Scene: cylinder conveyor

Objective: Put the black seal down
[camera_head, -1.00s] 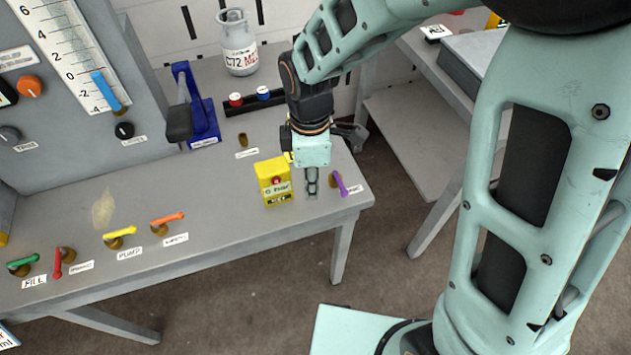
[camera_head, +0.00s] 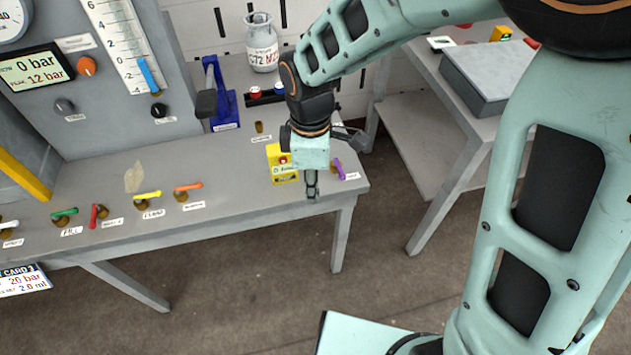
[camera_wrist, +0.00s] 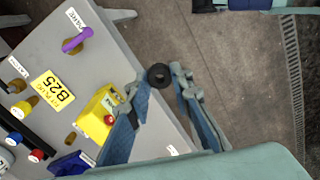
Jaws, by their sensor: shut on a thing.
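My gripper (camera_head: 312,190) hangs at the front right edge of the grey bench (camera_head: 240,200), in front of the yellow box. In the wrist view its two fingers (camera_wrist: 159,80) are closed on the black seal (camera_wrist: 159,76), a small dark ring with a hole. The seal is held at the fingertips, and floor shows behind it in that view. In the head view the seal is too small to tell from the fingers.
A yellow box with a red button (camera_head: 279,172) and a purple lever (camera_head: 339,169) are close by. Coloured levers line the bench front at left. A blue press (camera_head: 221,100) and a bottle (camera_head: 262,45) stand behind. A second table holds a grey block (camera_head: 495,75).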

